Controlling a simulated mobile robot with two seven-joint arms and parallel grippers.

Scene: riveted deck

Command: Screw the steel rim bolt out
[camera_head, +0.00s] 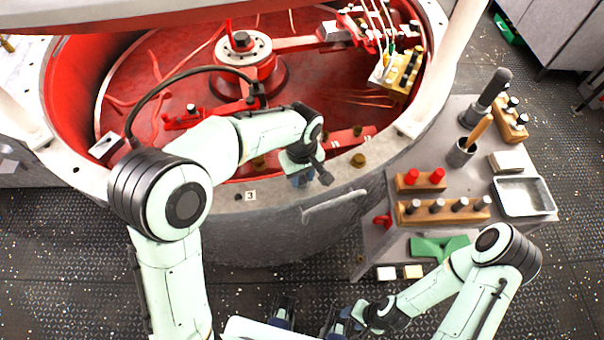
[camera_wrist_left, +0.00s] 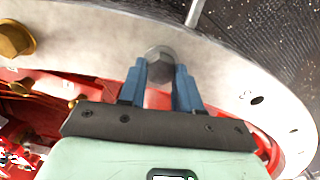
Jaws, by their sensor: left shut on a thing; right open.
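The steel rim bolt (camera_wrist_left: 160,58) has a grey hex head and sits on the pale metal rim (camera_wrist_left: 110,45) of the round red vessel. My left gripper (camera_wrist_left: 161,75) has its blue fingers on both sides of the bolt head and is shut on it. In the head view my left gripper (camera_head: 303,178) is over the front part of the rim (camera_head: 205,186), and it hides the bolt there. My right gripper (camera_head: 311,318) is open at the bottom edge, well away from the rim, with nothing seen between its dark fingers.
A brass bolt (camera_head: 358,160) stands on the rim to the right. A dark hole (camera_head: 238,197) lies to the left beside a "3" label (camera_head: 250,196). The side table holds wooden racks (camera_head: 443,210), a metal tray (camera_head: 524,196) and a cup (camera_head: 461,153). A handle (camera_head: 335,205) sticks out below the rim.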

